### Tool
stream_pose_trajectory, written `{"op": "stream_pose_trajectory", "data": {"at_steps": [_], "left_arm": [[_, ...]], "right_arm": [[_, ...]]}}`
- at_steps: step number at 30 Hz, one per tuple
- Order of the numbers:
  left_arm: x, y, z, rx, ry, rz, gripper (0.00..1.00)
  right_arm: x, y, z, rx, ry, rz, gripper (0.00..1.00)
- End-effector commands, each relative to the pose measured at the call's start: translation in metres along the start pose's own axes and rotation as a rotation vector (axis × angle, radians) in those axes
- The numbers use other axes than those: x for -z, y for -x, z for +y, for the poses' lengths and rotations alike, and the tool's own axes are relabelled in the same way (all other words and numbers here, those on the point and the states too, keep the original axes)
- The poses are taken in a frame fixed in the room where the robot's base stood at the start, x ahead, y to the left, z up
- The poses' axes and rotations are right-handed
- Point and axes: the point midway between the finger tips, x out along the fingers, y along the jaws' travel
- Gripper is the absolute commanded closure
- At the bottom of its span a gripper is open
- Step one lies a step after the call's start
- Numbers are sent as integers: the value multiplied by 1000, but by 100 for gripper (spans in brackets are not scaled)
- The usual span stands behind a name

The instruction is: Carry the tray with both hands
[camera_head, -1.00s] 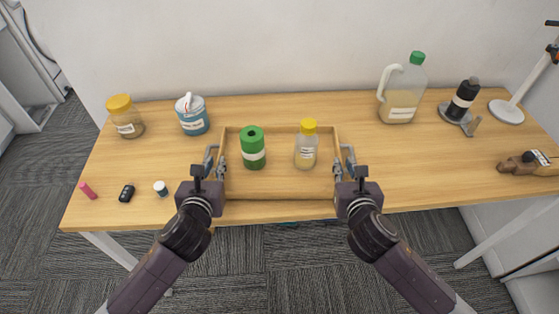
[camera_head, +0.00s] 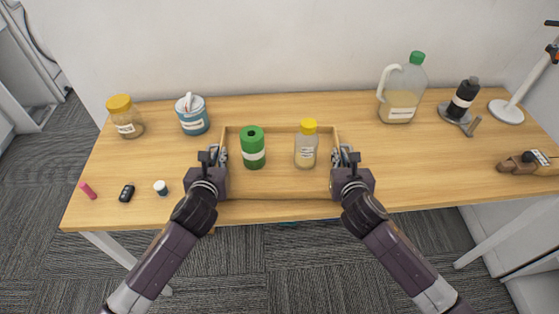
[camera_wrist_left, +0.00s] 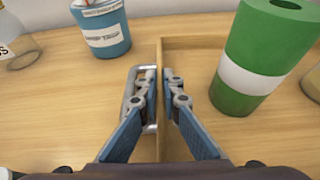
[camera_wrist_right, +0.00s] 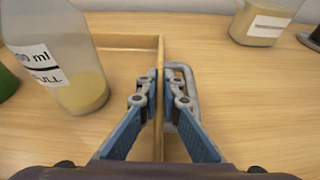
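The shallow wooden tray (camera_head: 280,197) lies on the table and has a metal loop handle on each side wall. It holds a green can with a white band (camera_head: 253,148) and a clear bottle with a yellow cap (camera_head: 306,150), both upright. My left gripper (camera_head: 216,160) is at the tray's left wall; its fingers (camera_wrist_left: 159,90) stand on either side of the wall, by the left handle (camera_wrist_left: 132,98). My right gripper (camera_head: 342,158) straddles the right wall the same way, by the right handle (camera_wrist_right: 186,75). Whether the fingers press on the tray is unclear.
Right are a jug (camera_head: 402,95), a black bottle (camera_head: 463,99) and a wood plane (camera_head: 527,163).

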Motion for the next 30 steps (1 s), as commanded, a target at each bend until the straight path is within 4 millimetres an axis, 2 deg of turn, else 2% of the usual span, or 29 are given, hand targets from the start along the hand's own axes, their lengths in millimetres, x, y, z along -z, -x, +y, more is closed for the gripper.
{"op": "stream_pose_trajectory", "data": {"at_steps": [19, 30], "left_arm": [[-5, 1, 0, -1, 0, -3, 100], [-29, 11, 1, -1, 0, -4, 100]], "right_arm": [[-4, 2, 0, 0, 0, -2, 100], [-28, 11, 0, 1, 0, -3, 100]]}}
